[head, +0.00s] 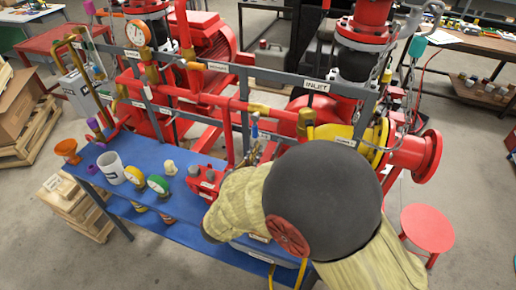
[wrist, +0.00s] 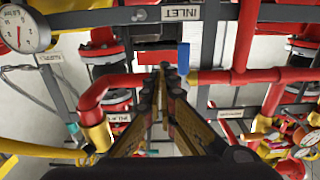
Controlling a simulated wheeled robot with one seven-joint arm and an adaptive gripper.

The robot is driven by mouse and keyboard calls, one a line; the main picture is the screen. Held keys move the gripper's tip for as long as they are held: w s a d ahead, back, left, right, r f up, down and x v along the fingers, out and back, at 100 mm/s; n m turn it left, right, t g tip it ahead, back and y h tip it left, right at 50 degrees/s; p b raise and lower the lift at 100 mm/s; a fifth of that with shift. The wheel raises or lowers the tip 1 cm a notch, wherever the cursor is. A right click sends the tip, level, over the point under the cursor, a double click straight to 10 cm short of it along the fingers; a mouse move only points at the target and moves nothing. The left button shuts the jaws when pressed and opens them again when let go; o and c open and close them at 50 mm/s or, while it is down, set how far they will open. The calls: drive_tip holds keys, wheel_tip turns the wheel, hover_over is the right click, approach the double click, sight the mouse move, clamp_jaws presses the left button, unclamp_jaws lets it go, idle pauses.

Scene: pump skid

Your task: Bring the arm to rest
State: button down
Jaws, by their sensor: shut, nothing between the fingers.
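My gripper (wrist: 164,72) shows in the wrist view with its two dark fingers together and nothing between them. It points toward the pipework of the pump skid, whose red pipe (wrist: 238,40) runs just beyond and to the right of the fingertips. A small blue part (wrist: 183,58) appears right beside the fingertips in the picture; I cannot tell whether they touch it. In the head view my bent arm covers the right end of the blue bench, and the gripper is mostly hidden behind it.
The skid's grey rail (head: 230,68) stands close behind. A red stool (head: 427,227) is at right. Open floor lies at lower left.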

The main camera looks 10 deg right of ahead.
idle(0.3)
drive_tip(key=w+a+r+n+y, duration=0.2)
drive_tip(key=w+a+r+y, duration=0.2)
drive_tip(key=y, duration=0.3)
drive_tip(key=s+a+r+n+g+y, duration=0.2)
drive_tip(key=s+r+n+g+y, duration=0.1)
drive_tip(key=s+r+y, duration=0.25)
drive_tip(key=s+d+f+n+g+h, duration=0.1)
drive_tip(key=s+d+g, duration=0.2)
drive_tip(key=s, duration=0.9)
drive_tip(key=s+d+f+g+h+b, duration=0.1)
drive_tip(key=s+d+f+g, duration=0.1)
drive_tip(key=s+d, duration=0.6)
drive_tip(key=s+g, duration=0.1)
drive_tip(key=s, duration=0.3)
drive_tip(key=shift+s+d+n, duration=0.3)
drive_tip(key=shift+s+n, duration=0.05)
drive_tip(key=shift+n, duration=0.05)
drive_tip(key=shift+h, duration=0.25)
